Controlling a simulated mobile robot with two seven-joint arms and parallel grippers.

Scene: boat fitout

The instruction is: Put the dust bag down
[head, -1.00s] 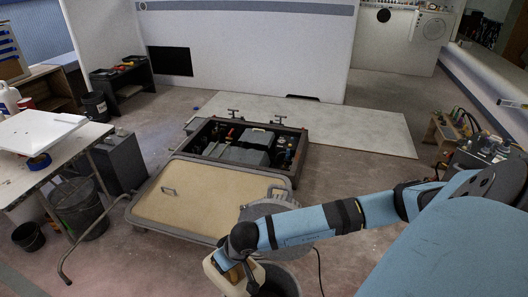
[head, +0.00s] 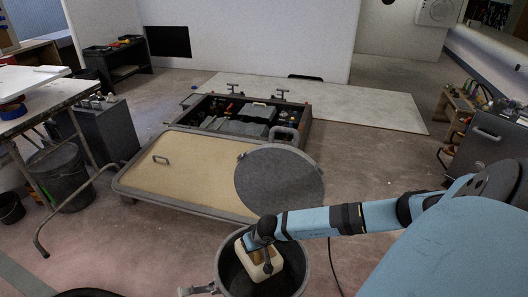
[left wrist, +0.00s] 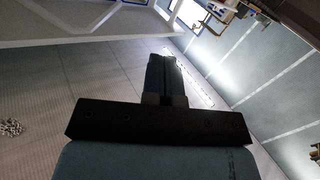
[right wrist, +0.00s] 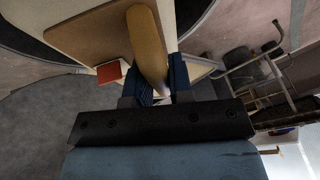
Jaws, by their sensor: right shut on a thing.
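The dust bag (head: 257,266) is a cream, boxy bag with a brown part on top. My right gripper (head: 264,244) is shut on it, and the bag hangs in the mouth of a dark grey round bin (head: 222,270). I cannot tell whether it touches the bin's floor or wall. In the right wrist view the fingers (right wrist: 158,82) close around a tan, rounded part of the bag, beside a cream panel with a small red patch. My left gripper (left wrist: 166,75) shows only in the left wrist view, with its fingers together and nothing between them.
The bin's round grey lid (head: 280,180) stands open behind it, by a beige-topped hatch cover (head: 185,175). An open floor hatch (head: 250,120) with equipment lies beyond. A worktable (head: 50,98) stands left, a grey cabinet (head: 495,140) right. Floor between lid and cabinet is mostly clear.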

